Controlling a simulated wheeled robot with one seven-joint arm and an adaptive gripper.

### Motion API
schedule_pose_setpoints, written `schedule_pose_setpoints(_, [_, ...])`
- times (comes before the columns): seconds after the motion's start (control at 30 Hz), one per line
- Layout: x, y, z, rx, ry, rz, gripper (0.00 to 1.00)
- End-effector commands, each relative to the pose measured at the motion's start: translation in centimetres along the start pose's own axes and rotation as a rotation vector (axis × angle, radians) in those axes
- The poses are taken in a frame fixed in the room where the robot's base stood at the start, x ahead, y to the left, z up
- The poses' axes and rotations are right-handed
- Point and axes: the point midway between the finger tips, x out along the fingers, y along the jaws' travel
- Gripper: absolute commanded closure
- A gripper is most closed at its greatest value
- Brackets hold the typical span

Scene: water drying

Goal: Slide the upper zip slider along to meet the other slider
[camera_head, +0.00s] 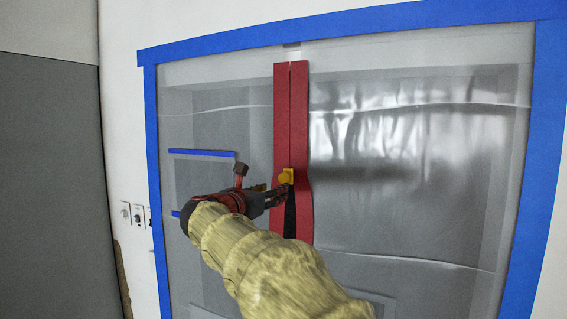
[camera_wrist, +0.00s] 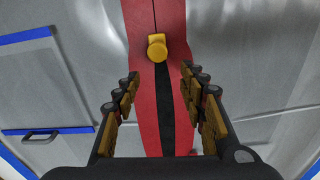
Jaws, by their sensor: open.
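A yellow zip slider with a round knob (camera_head: 286,176) sits on the red zip strip (camera_head: 299,115) in a clear plastic sheet. In the wrist view the slider (camera_wrist: 157,46) is near the top centre, just beyond my fingertips. Above it the two red bands run close together with a thin dark line between. Below it a black band widens between them. My gripper (camera_wrist: 160,76) is open and empty, its fingers on either side of the zip's line, a little below the knob. No second slider shows; my arm hides the lower zip.
Blue tape (camera_head: 153,170) frames the plastic sheet on a white wall. A grey panelled door shows through the sheet. White switches (camera_head: 138,215) are on the wall at left.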

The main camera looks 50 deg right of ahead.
Motion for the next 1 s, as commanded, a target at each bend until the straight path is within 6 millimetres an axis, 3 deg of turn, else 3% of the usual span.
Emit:
schedule_pose_setpoints(0.13, [1.0,0.4,1.7,-0.056,-0.032,-0.007,0.58])
schedule_pose_setpoints(0.6, [7.2,0.4,2.1,-0.061,-0.035,-0.007,0.58])
schedule_pose_setpoints(1.0, [8.5,0.4,2.0,-0.059,-0.035,-0.005,0.58])
